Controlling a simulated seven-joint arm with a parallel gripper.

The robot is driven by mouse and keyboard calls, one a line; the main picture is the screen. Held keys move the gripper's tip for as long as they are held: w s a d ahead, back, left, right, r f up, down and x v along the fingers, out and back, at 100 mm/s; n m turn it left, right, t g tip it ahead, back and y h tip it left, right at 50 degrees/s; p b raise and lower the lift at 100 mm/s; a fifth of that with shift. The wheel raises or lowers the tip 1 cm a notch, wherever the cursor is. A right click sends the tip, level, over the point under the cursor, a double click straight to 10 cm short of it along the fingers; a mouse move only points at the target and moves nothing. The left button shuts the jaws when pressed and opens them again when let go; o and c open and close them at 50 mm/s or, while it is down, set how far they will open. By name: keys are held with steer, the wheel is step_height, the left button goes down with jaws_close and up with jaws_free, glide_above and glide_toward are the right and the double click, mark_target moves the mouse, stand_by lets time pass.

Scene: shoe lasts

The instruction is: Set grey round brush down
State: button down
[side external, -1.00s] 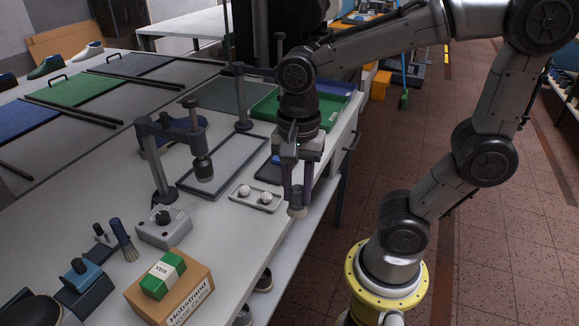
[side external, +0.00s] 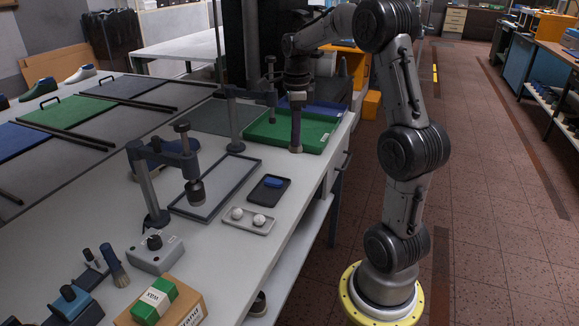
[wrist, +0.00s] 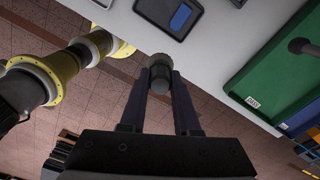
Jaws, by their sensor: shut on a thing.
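My gripper (side external: 296,122) is shut on the grey round brush (side external: 295,148), which hangs below the fingers with its pale end down. In the side view it appears in front of the green tray's (side external: 262,138) near right part. In the wrist view my gripper (wrist: 161,82) holds the grey round brush (wrist: 160,66) between its two fingertips, beside the table's front edge. The green tray (wrist: 262,80) is to the right there, apart from the brush. I cannot tell the brush's exact height.
A dark tray with a blue block (side external: 273,182) and a small tray with two white balls (side external: 259,219) lie nearer on the table. A clamp stand (side external: 160,175) stands left. Another brush (side external: 118,270) is at the near left. Bare tabletop (side external: 225,260) shows at the front.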

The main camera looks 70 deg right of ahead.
steer(key=shift+m, duration=0.5)
steer(key=w+d+f, duration=0.2)
steer(key=d+f, duration=0.1)
steer(key=d, duration=0.1)
steer(key=w+d+f, duration=0.2)
steer(key=d+f, duration=0.2)
steer(key=w+d+f, duration=0.2)
steer(key=d+f, duration=0.1)
steer(key=d, duration=0.1)
steer(key=shift+w+d+f, duration=0.3)
steer(key=shift+w, duration=0.1)
steer(key=shift+w+d+f, duration=0.15)
steer(key=shift+f, duration=1.6)
steer(key=shift+f, duration=0.15)
steer(key=c, duration=0.6)
jaws_free()
steer(key=shift+c, duration=0.2)
